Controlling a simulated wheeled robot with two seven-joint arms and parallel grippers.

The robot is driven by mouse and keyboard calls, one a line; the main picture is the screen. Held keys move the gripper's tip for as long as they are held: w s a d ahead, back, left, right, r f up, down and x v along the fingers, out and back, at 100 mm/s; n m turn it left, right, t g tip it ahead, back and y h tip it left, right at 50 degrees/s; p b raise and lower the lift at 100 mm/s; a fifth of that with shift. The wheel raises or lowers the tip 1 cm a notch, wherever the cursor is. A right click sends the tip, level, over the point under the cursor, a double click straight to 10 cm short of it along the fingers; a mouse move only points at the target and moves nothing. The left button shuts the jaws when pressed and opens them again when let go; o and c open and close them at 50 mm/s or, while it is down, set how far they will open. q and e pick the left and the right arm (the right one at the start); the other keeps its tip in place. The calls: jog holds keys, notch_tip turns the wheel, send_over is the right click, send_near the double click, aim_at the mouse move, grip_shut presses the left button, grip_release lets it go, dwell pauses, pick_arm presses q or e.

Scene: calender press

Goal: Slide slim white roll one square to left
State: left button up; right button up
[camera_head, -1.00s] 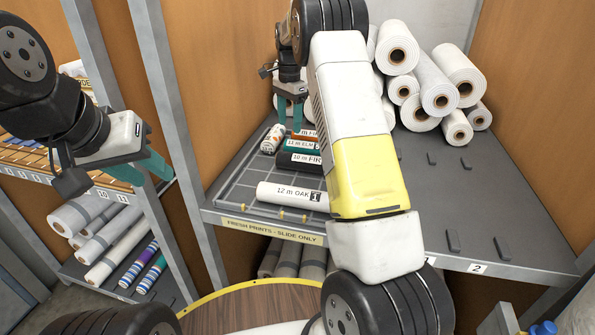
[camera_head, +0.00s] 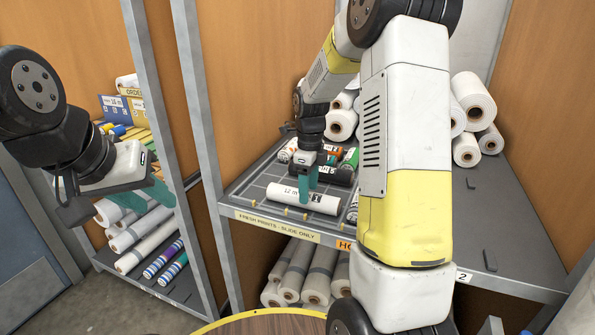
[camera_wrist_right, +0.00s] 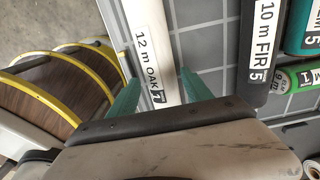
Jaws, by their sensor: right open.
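The slim white roll (camera_head: 290,193), labelled "12 m OAK", lies along the front of the grey gridded tray (camera_head: 245,186) on the shelf. It also shows in the right wrist view (camera_wrist_right: 146,30). My right gripper (camera_head: 307,188) is over the roll's labelled end. In the wrist view its teal fingers (camera_wrist_right: 160,80) are spread, one on each side of the roll. Whether they touch it is hard to tell. My left gripper (camera_head: 148,192) hangs at the left, away from the shelf and holding nothing visible; its finger gap is unclear.
A dark roll labelled "10 m FIR" (camera_wrist_right: 262,40) and green rolls (camera_wrist_right: 300,76) lie beside the white roll. Large white rolls (camera_head: 473,100) are stacked at the back right. A metal post (camera_head: 200,110) stands left of the tray. A yellow-edged round wooden surface (camera_wrist_right: 55,85) is below.

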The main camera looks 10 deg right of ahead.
aim_at(283, 186)
jog(key=shift+f, duration=1.25)
jog(key=c, duration=1.3)
jog(key=shift+o, duration=0.2)
jog(key=shift+w+a+r, duration=0.1)
jog(key=shift+w+a, duration=0.65)
jog(key=shift+a, duration=0.35)
jog(key=shift+w+a+f, duration=0.1)
jog(key=shift+w+a, duration=0.7)
jog(key=shift+a, duration=0.3)
jog(key=shift+w+a+r, duration=0.1)
jog(key=shift+w+a, duration=0.65)
jog(key=shift+a, duration=0.35)
jog(key=o, duration=1.6)
jog(key=shift+c, duration=0.2)
jog(key=shift+r, duration=3.9)
